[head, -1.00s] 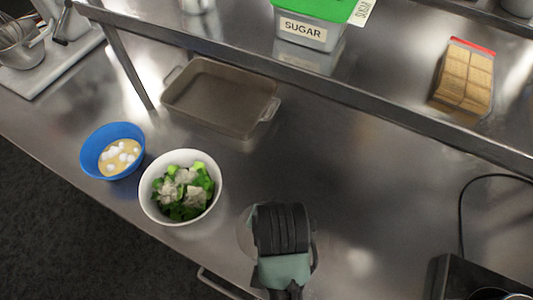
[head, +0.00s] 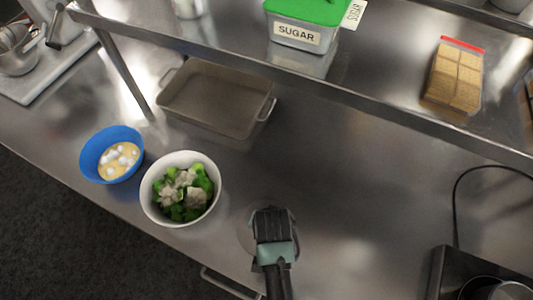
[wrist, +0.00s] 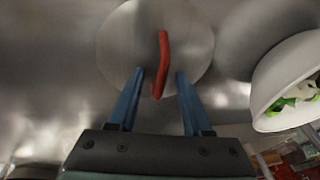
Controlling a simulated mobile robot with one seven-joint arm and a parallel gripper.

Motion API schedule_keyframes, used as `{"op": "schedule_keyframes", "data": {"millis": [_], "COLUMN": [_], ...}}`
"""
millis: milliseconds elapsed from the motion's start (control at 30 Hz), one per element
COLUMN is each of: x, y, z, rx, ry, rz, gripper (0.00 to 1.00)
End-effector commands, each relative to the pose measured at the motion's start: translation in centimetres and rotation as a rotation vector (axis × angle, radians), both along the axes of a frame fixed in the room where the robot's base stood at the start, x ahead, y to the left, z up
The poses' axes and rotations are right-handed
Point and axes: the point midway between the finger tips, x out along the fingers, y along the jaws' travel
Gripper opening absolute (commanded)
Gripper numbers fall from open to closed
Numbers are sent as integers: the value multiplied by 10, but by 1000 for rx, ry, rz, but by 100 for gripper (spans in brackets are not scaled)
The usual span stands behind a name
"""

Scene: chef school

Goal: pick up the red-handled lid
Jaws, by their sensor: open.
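The lid (wrist: 118,42) is a round, shiny metal disc lying on the steel counter, with an upright red handle (wrist: 162,62) at its middle. In the head view only the left edge of the lid (head: 245,236) shows, as my gripper (head: 272,215) covers most of it and hides the handle. In the wrist view my gripper (wrist: 159,76) is open, its two blue fingers reaching over the lid. The near part of the red handle lies between the fingertips, with a gap on each side. Nothing is held.
A white bowl of broccoli (head: 158,210) stands left of the lid, with a blue bowl (head: 92,155) beyond it. A baking pan (head: 205,128) sits behind, under the shelf (head: 370,95). A black appliance (head: 445,270) is at right. The counter between is clear.

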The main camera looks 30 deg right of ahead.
Motion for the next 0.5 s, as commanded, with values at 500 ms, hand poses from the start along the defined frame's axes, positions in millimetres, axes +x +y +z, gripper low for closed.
{"op": "schedule_keyframes", "data": {"millis": [500], "x": [2], "y": [-1], "z": [-9], "rx": [0], "ry": [-1], "rz": [-1], "gripper": [24]}}
